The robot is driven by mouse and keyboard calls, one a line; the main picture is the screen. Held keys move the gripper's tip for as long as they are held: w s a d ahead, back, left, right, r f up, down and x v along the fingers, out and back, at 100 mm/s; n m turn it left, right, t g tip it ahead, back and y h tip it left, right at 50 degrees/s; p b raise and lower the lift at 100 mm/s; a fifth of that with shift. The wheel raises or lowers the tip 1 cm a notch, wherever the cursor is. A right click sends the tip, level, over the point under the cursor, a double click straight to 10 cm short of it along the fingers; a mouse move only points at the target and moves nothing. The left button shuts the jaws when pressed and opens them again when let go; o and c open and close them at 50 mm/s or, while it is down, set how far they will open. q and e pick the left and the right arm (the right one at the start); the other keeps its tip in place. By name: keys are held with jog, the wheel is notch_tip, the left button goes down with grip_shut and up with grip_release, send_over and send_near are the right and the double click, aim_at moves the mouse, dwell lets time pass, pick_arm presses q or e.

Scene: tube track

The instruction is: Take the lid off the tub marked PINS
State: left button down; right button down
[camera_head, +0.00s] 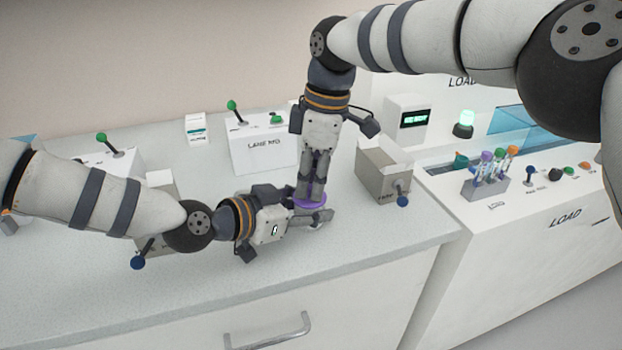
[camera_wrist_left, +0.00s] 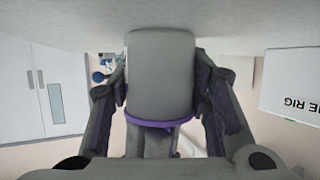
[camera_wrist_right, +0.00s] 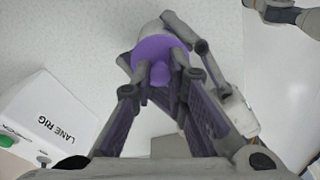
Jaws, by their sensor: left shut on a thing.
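A grey tub (camera_wrist_left: 160,75) with a purple lid (camera_wrist_left: 163,123) is in the left wrist view, where it appears upside down. No PINS mark is readable there. My left gripper (camera_head: 309,210) is shut on the tub from the side, close to the counter. The lid, with a raised knob in its middle, shows in the right wrist view (camera_wrist_right: 155,49) and appears seated on the tub. My right gripper (camera_wrist_right: 158,68) points down over it, fingers spread either side of the knob. In the head view the grippers hide most of the tub.
A grey box (camera_head: 378,175) with a blue-tipped lever stands just right of the grippers. The LANE RIG box (camera_head: 262,150) is behind them. A tube rack (camera_head: 485,188) is on the LOAD machine at right. The counter's front edge is near.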

aim_at(311, 186)
pick_arm(q)
jog(key=shift+f, duration=0.1)
pick_arm(e)
jog(key=shift+r, duration=0.15)
dwell(0.6)
pick_arm(q)
jog(key=shift+f, duration=0.1)
pick_arm(e)
jog(key=shift+r, duration=1)
notch_tip(311, 186, up, 4)
jog(key=shift+f, duration=0.1)
pick_arm(q)
jog(key=c, duration=0.8)
grip_release()
jog(key=shift+r, duration=0.2)
